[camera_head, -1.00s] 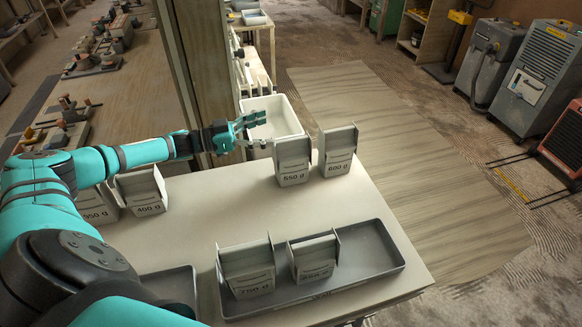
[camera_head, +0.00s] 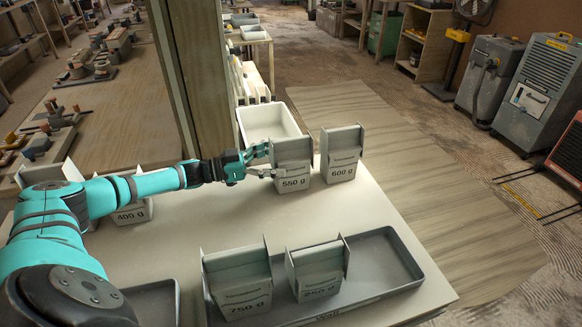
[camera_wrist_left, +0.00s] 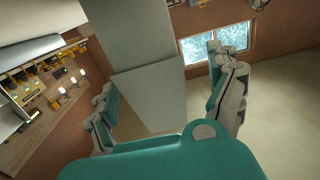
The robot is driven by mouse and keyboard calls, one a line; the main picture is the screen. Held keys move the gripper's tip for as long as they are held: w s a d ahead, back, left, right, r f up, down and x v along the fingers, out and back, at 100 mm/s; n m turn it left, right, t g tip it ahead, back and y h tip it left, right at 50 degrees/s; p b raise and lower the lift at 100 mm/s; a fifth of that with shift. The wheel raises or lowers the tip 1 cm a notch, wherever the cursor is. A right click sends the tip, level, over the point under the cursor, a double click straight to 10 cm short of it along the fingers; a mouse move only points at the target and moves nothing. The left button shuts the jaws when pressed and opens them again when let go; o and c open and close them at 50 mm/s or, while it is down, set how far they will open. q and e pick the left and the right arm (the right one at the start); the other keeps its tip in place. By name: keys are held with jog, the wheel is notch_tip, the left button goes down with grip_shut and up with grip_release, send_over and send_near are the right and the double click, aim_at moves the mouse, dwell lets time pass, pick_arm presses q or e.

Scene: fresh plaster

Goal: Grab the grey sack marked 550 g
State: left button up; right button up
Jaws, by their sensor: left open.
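The grey sack marked 550 g (camera_head: 291,163) stands upright on the pale table, towards its back edge, left of the 600 g sack. My left gripper (camera_head: 267,162) is open at the left side of the 550 g sack, its fingers reaching that side. In the left wrist view a grey sack (camera_wrist_left: 148,85) rises between the two spread fingers of the gripper (camera_wrist_left: 160,80), with a gap to the right finger; whether the left finger touches is unclear. The label is not visible there. My right gripper is not in view.
The 600 g sack (camera_head: 340,155) stands close by on the right. A white bin (camera_head: 268,122) is behind. A grey tray (camera_head: 385,258) in front holds the 750 g sack (camera_head: 238,283) and another sack (camera_head: 318,272). The 400 g sack (camera_head: 133,212) stands left, near my arm. The table middle is clear.

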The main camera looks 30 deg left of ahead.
aim_at(291, 158)
pick_arm(q)
jog(key=x, duration=0.4)
jog(key=shift+s+d+p, duration=0.25)
jog(key=shift+d+p, duration=0.05)
jog(key=shift+w+d+f, duration=0.1)
jog(key=shift+w+d, duration=0.2)
jog(key=c, duration=1.5)
jog(key=shift+c, duration=1.1)
